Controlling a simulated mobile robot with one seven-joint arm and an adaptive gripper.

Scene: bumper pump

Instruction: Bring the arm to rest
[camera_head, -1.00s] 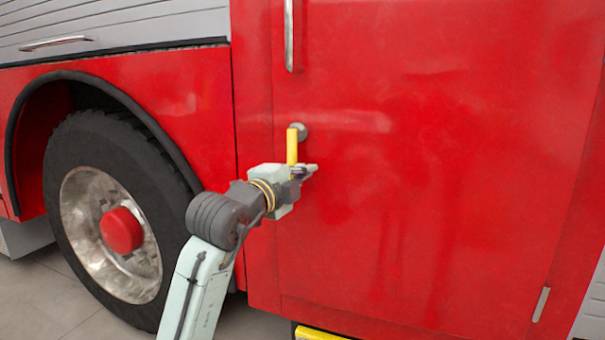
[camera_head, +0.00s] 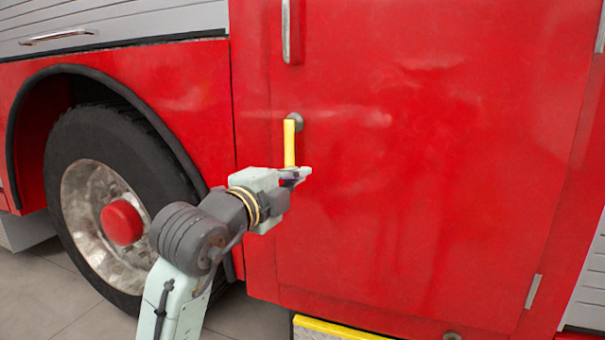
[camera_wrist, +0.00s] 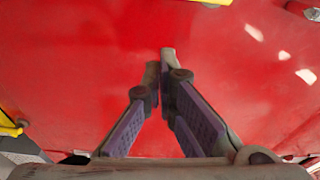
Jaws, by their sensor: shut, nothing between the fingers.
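My gripper (camera_head: 304,173) is shut and empty, in front of the red truck door (camera_head: 420,170). It is just below and right of the lower end of a yellow lever handle (camera_head: 289,145), which hangs straight down from a round grey mount. I cannot tell from the head view whether gripper and handle touch. In the wrist view the fingertips (camera_wrist: 161,66) are together with only red panel (camera_wrist: 80,75) around them. A yellow bar (camera_wrist: 210,2) is cut off at the top edge of that view, apart from the fingers.
A large black wheel (camera_head: 90,165) stands left of my arm. A silver grab handle (camera_head: 292,32) is above the lever. A yellow-edged step (camera_head: 340,329) is low in front of the door. The floor (camera_head: 30,285) shows at lower left.

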